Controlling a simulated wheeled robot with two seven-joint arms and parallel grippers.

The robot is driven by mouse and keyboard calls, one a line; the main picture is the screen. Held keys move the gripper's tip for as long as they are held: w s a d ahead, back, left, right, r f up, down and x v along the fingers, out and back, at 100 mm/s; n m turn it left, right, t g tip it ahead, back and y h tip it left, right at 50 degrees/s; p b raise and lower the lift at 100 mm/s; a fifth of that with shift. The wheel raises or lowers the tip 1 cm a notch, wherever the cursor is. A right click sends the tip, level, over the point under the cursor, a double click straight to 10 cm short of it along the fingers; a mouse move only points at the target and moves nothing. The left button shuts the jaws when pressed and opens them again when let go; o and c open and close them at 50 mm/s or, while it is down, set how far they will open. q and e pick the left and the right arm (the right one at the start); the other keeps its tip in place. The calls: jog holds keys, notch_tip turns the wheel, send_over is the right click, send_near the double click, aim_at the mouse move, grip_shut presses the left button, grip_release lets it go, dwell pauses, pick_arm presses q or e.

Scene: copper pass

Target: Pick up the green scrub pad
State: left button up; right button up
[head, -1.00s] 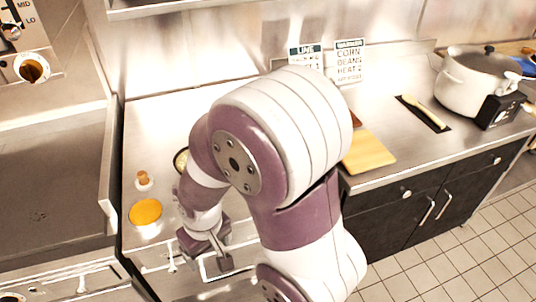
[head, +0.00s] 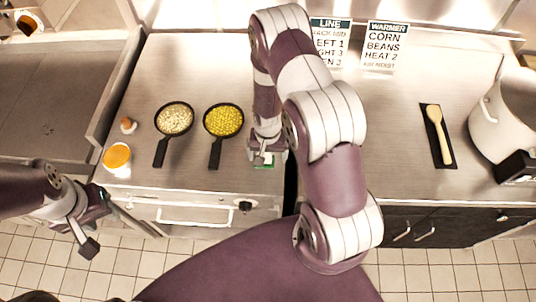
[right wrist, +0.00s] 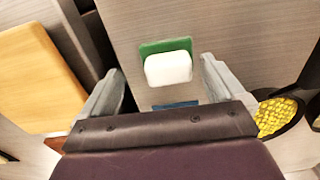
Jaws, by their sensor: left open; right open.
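The green scrub pad (right wrist: 160,48) lies flat on the steel counter, with a white block (right wrist: 168,68) on top of or against it that covers much of it. In the head view a small green edge of the pad (head: 265,166) shows just below my right gripper (head: 266,152). In the right wrist view the open fingers of my right gripper (right wrist: 163,85) stand on either side of the pad and block, with nothing gripped. My left gripper (head: 90,226) is open and empty at the lower left, off the counter.
Two black pans, one with pale food (head: 174,119) and one with yellow corn (head: 223,120), stand left of the right gripper. A wooden board (right wrist: 35,75) lies beyond a dark gap. A small blue item (right wrist: 176,104) is near the gripper base. A pot (head: 505,120) stands far right.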

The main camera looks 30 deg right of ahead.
jog(key=shift+w+a+f, duration=0.2)
jog(key=shift+a+f, duration=0.35)
jog(key=shift+a, duration=0.35)
jog(key=shift+s+d, duration=0.15)
jog(key=shift+d, duration=0.25)
jog(key=c, duration=0.7)
jog(key=shift+d, duration=0.15)
jog(key=c, duration=0.4)
jog(key=shift+a+r, duration=0.1)
jog(key=shift+a, duration=0.2)
jog(key=shift+c, duration=0.2)
jog(key=shift+r, duration=0.25)
jog(key=r+b, duration=0.1)
jog(key=r, duration=0.1)
jog(key=s+r+b, duration=0.1)
jog(key=shift+r, duration=0.4)
pick_arm(q)
jog(key=f+b, duration=0.1)
jog(key=f, duration=0.1)
jog(key=a+f+b, duration=0.1)
jog(key=f, duration=0.1)
jog(key=shift+w+a, duration=0.1)
jog(key=shift+a, duration=0.1)
pick_arm(e)
jog(key=s+a+r, duration=0.3)
jog(key=s+r, duration=0.3)
jog(key=s, duration=0.4)
jog(key=shift+r, duration=0.3)
